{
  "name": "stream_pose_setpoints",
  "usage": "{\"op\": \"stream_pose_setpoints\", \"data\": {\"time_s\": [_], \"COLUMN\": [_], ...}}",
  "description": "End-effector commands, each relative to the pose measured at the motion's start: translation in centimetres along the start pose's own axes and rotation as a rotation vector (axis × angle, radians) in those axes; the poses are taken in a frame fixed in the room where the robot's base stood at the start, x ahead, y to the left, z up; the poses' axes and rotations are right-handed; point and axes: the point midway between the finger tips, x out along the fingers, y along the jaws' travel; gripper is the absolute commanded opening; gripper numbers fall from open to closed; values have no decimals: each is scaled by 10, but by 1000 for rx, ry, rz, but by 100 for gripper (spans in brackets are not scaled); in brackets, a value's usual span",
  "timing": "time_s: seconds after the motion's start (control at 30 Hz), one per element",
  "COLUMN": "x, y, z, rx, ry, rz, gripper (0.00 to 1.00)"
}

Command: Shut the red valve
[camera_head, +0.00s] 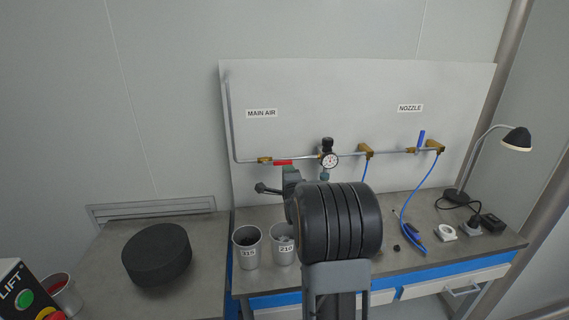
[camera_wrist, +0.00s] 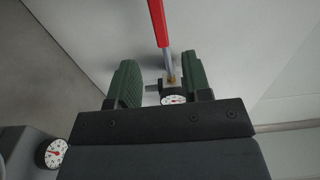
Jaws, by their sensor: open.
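The red valve handle (camera_head: 283,162) lies along the grey pipe, to the right of its brass body (camera_head: 264,160), under the MAIN AIR label (camera_head: 262,113). In the head view my arm hides much of the gripper, which is below the handle.
A black regulator with a gauge (camera_head: 330,160) stands right of the handle. A blue valve handle (camera_head: 421,139) points up under the NOZZLE label (camera_head: 410,108). Cups marked 315 (camera_head: 247,254) and 210 (camera_head: 284,257) stand on the bench. A lamp (camera_head: 516,139) is at right.

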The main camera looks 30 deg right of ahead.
Motion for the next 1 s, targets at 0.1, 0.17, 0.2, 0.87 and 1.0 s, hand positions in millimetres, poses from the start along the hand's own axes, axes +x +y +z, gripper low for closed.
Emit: {"op": "stream_pose_setpoints", "data": {"time_s": [0.1, 0.17, 0.2, 0.87, 1.0], "x": [24, 34, 40, 79, 79], "y": [-2, -2, -2, 0, 0], "z": [0, 0, 0, 0, 0], "rx": [0, -1, -1, -2, -2], "ry": [-1, 0, 0, 0, 0], "rz": [3, 3, 2, 2, 2], "gripper": [45, 45, 45, 45, 39]}}
